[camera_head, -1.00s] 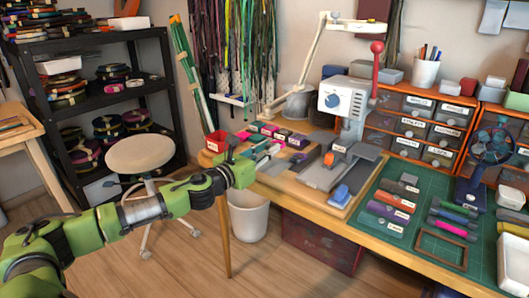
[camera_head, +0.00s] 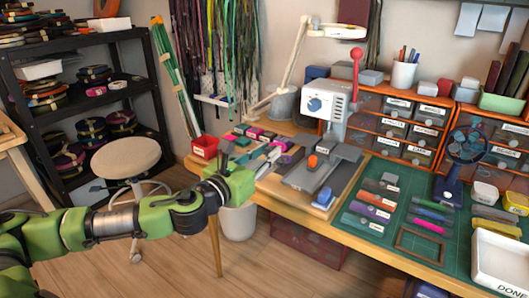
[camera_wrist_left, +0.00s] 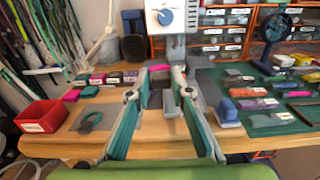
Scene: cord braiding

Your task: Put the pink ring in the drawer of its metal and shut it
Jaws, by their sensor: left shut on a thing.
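My left gripper (camera_head: 277,150) reaches over the workbench, just left of the grey press. In the left wrist view its two fingers (camera_wrist_left: 162,76) stand a little apart, with a small pink thing between the tips. This looks like the pink ring (camera_wrist_left: 159,67), though its ring shape is too small to make out. The gripper is shut on it. An orange-framed drawer cabinet (camera_head: 385,123) with labelled drawers stands at the back of the bench, right of the press. Its drawers look shut and the labels are too small to read. My right gripper is not in view.
The press (camera_head: 326,103), with a pink-knobbed lever, stands between my left gripper and the cabinet. A red bin (camera_head: 205,146) sits at the bench's left end. A green mat (camera_head: 380,235) holds coloured bars. A blue fan (camera_head: 462,152) and a white tray (camera_head: 500,262) are at right.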

